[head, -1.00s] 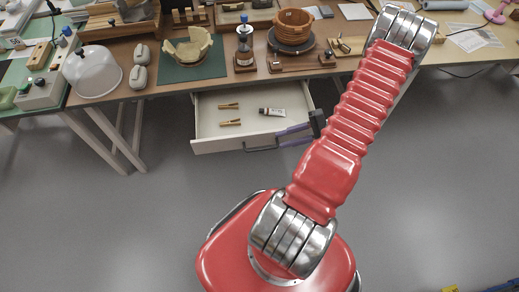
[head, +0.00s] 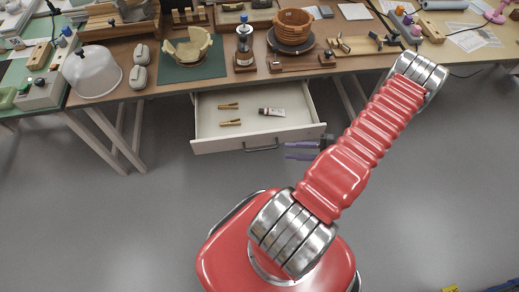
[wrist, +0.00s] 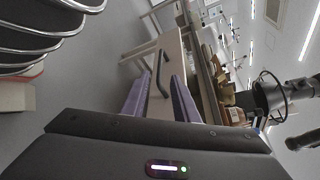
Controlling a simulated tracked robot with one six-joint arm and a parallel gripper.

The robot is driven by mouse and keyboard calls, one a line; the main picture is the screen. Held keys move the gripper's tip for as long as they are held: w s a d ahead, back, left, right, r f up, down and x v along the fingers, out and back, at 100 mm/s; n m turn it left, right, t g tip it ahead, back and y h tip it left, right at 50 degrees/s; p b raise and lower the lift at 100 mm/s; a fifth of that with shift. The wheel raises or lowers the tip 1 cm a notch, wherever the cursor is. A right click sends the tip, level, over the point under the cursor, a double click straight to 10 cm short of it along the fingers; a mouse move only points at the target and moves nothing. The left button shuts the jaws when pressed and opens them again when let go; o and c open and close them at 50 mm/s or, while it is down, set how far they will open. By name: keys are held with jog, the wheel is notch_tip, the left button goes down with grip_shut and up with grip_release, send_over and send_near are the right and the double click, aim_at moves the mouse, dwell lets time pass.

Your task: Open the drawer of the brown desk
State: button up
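The brown desk (head: 135,58) has its pale drawer (head: 212,144) pulled out, with its inside showing. The drawer's dark bar handle (head: 262,149) is on the front panel; it also shows in the wrist view (wrist: 162,72). My gripper (head: 287,151) is in front of the right part of the drawer front, right of the handle and apart from it. Its two purple fingers are spread and empty. In the wrist view the handle appears between the fingers (wrist: 162,88), beyond them.
Two wooden clips (head: 229,114) and a tube (head: 271,112) lie in the drawer. A tan broken pot (head: 188,45) on a green mat, a brown pot (head: 292,27) and tools stand on the desk. The grey floor in front is clear.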

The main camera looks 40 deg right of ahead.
aim_at(260, 150)
jog(key=x, duration=1.3)
jog(key=shift+w, duration=0.1)
grip_shut()
jog(key=shift+f, duration=0.1)
dwell(1.1)
